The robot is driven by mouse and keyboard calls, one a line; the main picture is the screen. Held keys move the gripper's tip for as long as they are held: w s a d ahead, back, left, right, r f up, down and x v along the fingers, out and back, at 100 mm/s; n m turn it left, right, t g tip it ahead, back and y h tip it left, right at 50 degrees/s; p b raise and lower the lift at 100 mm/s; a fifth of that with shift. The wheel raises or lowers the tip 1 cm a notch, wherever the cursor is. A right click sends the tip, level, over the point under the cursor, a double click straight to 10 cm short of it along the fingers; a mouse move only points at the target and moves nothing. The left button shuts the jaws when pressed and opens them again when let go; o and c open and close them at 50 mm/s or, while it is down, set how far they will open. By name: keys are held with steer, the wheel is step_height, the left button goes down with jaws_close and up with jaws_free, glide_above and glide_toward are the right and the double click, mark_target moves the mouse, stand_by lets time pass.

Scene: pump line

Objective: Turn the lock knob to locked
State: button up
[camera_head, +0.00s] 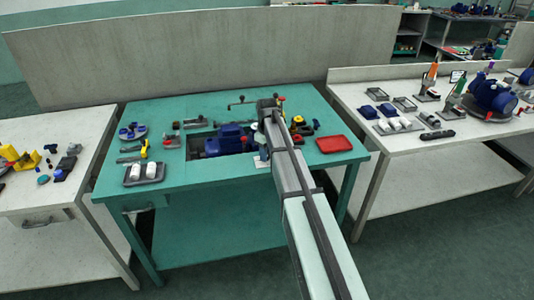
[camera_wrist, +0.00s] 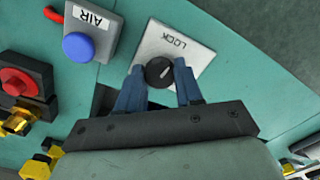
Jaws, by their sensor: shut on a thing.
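The lock knob (camera_wrist: 158,72) is a round black knob with a pale pointer line, on a light plate (camera_wrist: 196,50) marked LOCK in the wrist view. The pointer line slants up and to the right in that view. My gripper (camera_wrist: 160,78) has its two blue fingers on either side of the knob, shut on it. In the head view my arm reaches over the green table (camera_head: 190,205), and its end hides most of the knob's place. I see no marking for the locked position.
A grey box marked AIR with a blue button (camera_wrist: 78,46) stands left of the plate. A red knob on a black block (camera_wrist: 18,82) and brass fittings (camera_wrist: 20,120) lie further left. In the head view a blue pump (camera_head: 228,140) and a red tray (camera_head: 334,144) flank my arm.

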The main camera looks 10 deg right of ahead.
steer(key=shift+n, duration=0.7)
steer(key=o, duration=1)
steer(key=shift+r, duration=0.1)
step_height(320, 180, up, 14)
steer(key=shift+f, duration=0.15)
